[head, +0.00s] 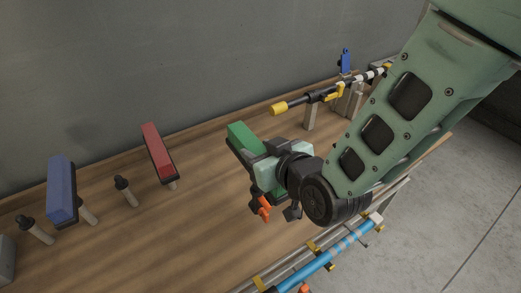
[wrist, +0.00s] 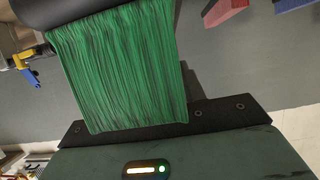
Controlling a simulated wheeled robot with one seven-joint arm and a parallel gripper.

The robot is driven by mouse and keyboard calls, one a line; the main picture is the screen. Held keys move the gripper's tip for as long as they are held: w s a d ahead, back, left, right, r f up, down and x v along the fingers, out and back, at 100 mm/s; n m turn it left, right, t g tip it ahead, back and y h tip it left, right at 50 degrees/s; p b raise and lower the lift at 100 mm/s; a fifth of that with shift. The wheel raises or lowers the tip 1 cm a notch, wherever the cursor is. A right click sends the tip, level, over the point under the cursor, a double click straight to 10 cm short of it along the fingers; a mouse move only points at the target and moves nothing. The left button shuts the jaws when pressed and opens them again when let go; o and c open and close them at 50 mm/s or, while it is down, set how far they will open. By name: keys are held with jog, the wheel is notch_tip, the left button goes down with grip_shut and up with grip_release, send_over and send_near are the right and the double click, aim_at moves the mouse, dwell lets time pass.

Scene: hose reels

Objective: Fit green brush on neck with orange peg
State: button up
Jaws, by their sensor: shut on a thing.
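The green brush (head: 241,136) is held in my gripper (head: 264,170) above the wooden bench, and its near part is hidden behind the gripper. In the wrist view its green bristles (wrist: 118,65) fill the upper left. A small orange piece (head: 263,208) shows just below my gripper; I cannot tell whether it belongs to the brush. Another orange piece (head: 304,288) is at the bottom edge by a blue striped pole (head: 322,262), mostly cut off. Which neck bears the orange peg is not clear.
A red brush (head: 158,151) and a blue brush (head: 62,190) stand on posts to the left. Bare posts with black tops (head: 125,190) stand nearby. The bench (head: 180,235) is clear at front centre.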

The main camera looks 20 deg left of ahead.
jog(key=shift+f+b, duration=2.3)
jog(key=shift+b, duration=0.05)
jog(key=o, duration=1.2)
jog(key=shift+o, duration=0.2)
